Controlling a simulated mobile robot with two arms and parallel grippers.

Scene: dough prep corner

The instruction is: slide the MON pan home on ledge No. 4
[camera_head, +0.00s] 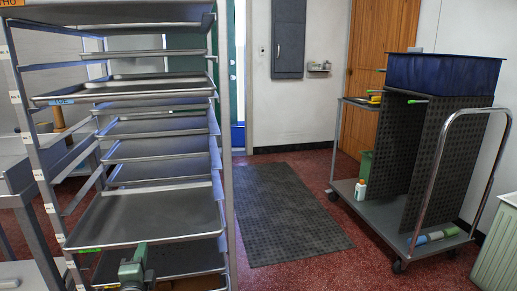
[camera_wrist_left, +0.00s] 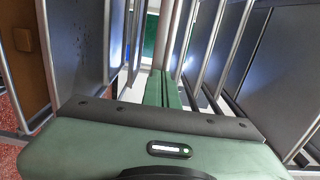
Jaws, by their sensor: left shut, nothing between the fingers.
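A wide grey pan with a green tag on its front rim (camera_head: 150,212) lies in the lower part of the metal rack, low between its front uprights. The tag is too small to read, so I cannot confirm it is the MON pan. Small white tags mark the ledges on the left upright (camera_head: 44,190); their numbers are not legible. My left gripper (camera_head: 140,252) is shut and empty, at the pan's front rim; I cannot tell whether it touches. Its closed green fingers (camera_wrist_left: 163,88) point between the tilted-looking rack sheets in the wrist view. My right gripper is not in view.
A pan with a blue TUE tag (camera_head: 140,84) lies higher in the rack, and an orange THU tag (camera_head: 12,3) shows at the top. A steel table (camera_head: 20,172) stands left. A cart (camera_head: 400,222) with a blue bin (camera_head: 443,75) stands right. The dark mat (camera_head: 285,210) is clear.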

